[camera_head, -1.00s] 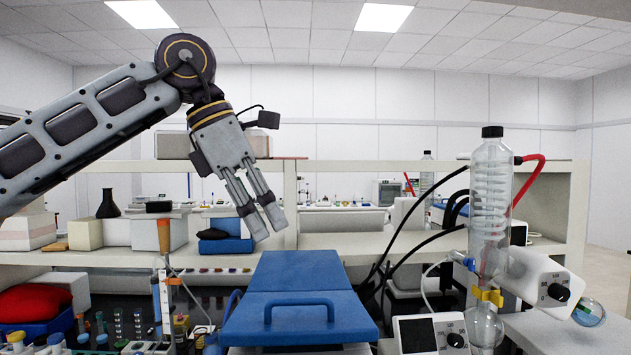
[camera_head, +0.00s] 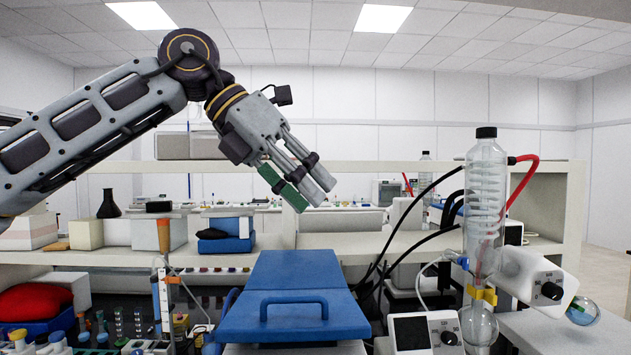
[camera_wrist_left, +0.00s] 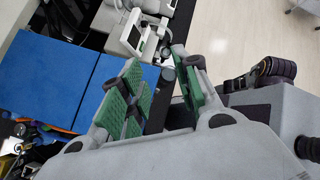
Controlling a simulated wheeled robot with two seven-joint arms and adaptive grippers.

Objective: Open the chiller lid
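The blue chiller lid (camera_head: 295,325) lies flat and looks closed, with a blue loop handle (camera_head: 293,302) along its front part. A blue rear panel (camera_head: 300,268) is behind it. In the left wrist view the blue chiller top (camera_wrist_left: 65,80) fills the left side; its handle cannot be made out there. My left gripper (camera_head: 309,194) appears above and behind the lid, apart from it and pointing down to the right. Its green-padded fingers (camera_wrist_left: 160,88) are apart with nothing between them. My right gripper is not in view.
A glass condenser (camera_head: 486,205) with black and red hoses stands to the right, beside a control box (camera_head: 425,332) with a screen. Tube racks and a pipette stand (camera_head: 163,300) crowd the left. A white shelf (camera_head: 400,258) runs behind the chiller.

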